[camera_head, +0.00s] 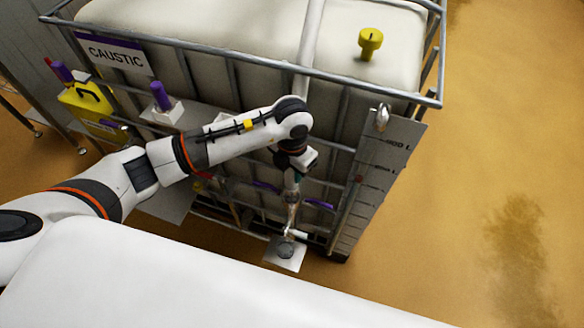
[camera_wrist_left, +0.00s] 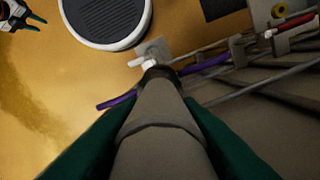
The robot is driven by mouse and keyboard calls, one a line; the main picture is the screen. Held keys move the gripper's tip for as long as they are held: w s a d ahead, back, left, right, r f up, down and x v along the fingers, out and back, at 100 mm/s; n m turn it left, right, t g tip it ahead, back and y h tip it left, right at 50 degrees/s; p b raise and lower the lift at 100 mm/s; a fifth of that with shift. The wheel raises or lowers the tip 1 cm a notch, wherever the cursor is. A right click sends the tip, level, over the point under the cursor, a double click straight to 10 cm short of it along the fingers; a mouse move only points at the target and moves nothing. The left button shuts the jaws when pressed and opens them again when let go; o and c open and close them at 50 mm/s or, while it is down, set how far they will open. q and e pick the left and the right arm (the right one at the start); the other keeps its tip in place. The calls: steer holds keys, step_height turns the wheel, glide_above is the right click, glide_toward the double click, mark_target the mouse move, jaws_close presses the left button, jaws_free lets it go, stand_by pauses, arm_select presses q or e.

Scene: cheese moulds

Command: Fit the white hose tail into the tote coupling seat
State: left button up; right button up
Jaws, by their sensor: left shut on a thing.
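My left gripper (camera_head: 292,200) points down in front of the tote's lower right corner. In the left wrist view its green fingers are shut on a grey, tube-like hose piece (camera_wrist_left: 160,130). The piece narrows to a dark collar (camera_wrist_left: 160,72) at its far end. A white piece (camera_wrist_left: 149,64) shows just beyond the collar and also in the head view (camera_head: 296,233); I cannot tell whether it is the hose tail. Whether the parts touch is unclear. My right gripper (camera_wrist_left: 36,24) looks open and empty.
The caged white tote (camera_head: 240,60) stands behind my arm, with a yellow cap (camera_head: 370,42) on top. A scale board (camera_head: 375,185) hangs at its right corner. A yellow jug (camera_head: 90,105) stands at left. Purple tubing (camera_wrist_left: 115,102) runs near the plate. The floor at right is clear.

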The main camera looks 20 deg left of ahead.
arm_select(q)
steer(key=shift+f+b, duration=0.95)
steer(key=shift+f, duration=0.25)
steer(key=shift+f+b, duration=1.25)
steer(key=shift+f, duration=0.15)
steer(key=o, duration=1.2)
step_height(320, 180, up, 12)
steer(key=shift+r+b, duration=0.1)
steer(key=shift+b, duration=0.95)
